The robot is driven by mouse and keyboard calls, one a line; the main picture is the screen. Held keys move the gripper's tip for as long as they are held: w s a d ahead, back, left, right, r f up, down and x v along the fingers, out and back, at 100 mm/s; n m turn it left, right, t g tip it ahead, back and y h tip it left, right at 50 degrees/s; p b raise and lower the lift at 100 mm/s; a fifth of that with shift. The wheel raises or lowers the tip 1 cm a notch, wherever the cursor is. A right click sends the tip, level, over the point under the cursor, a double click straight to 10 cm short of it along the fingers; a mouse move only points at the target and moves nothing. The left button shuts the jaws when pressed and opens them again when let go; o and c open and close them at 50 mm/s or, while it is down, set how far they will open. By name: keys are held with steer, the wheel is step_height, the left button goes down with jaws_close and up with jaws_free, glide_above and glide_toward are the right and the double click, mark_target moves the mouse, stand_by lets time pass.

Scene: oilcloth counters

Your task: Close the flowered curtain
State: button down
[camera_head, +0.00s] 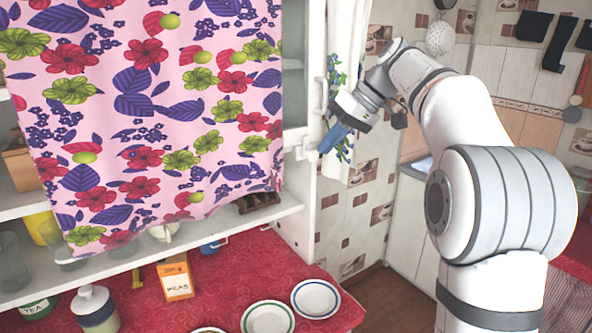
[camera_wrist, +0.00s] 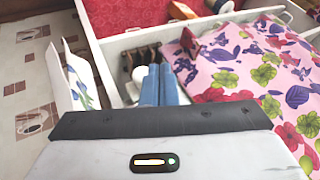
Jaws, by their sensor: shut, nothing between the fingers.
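The pink flowered curtain (camera_head: 150,120) hangs across the front of the white shelf unit, with red, green and purple flowers. Its right edge stops short of the unit's right side post, leaving a strip of shelf uncovered. In the wrist view the curtain (camera_wrist: 245,65) fills the right side. My gripper (camera_head: 332,138) is by the right side post, to the right of the curtain's edge. Its blue fingers (camera_wrist: 159,85) are together and empty, just left of the curtain in the wrist view. I cannot tell whether they touch it.
A white cloth with blue flowers (camera_head: 343,90) hangs right beside my gripper. A dark brown rack (camera_head: 258,202) stands on the shelf at the curtain's lower right.

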steer(key=s+a+f+p, duration=0.1)
steer(key=s+a+f, duration=0.1)
steer(key=a+f, duration=0.4)
steer(key=shift+a, duration=0.9)
